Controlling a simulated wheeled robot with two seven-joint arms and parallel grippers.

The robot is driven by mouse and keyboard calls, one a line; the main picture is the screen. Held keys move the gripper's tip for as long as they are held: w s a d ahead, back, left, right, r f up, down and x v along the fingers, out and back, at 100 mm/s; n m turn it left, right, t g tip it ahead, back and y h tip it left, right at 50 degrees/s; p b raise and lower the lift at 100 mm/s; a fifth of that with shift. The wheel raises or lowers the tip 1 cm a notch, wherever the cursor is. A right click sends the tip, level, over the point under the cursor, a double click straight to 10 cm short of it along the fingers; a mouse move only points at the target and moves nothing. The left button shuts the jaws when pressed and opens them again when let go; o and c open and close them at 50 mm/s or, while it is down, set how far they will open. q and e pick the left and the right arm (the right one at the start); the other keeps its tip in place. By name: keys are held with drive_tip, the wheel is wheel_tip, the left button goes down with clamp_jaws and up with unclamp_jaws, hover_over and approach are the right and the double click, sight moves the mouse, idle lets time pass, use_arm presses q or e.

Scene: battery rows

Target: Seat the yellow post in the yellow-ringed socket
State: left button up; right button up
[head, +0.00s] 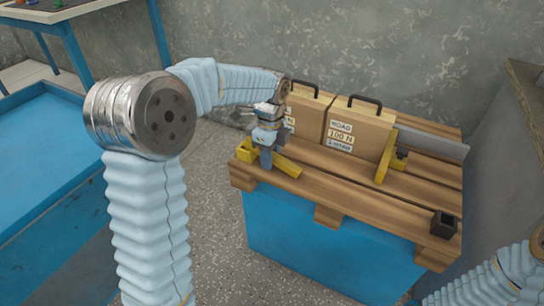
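My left gripper (266,158) points down at the left end of the slatted wooden top (335,198). A yellow bar-like piece (287,166) lies low on the slats beside its fingers, with a yellow block (247,151) on their other side. The fingers hide the part between, so I cannot tell whether these are one piece, whether either is the yellow post, or whether the gripper holds it. A small black square holder (444,224), open at the top, stands at the right front corner. I cannot make out a yellow-ringed socket. My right gripper is out of view.
Two tan cases (360,130) with black handles and labels stand at the back of the top. Right of them are an upright yellow piece (384,160) and a long grey bar (432,144). The front middle slats are clear. A blue bin (40,190) is far left.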

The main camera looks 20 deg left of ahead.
use_arm(q)
clamp_jaws()
drive_tip(key=shift+r, duration=0.15)
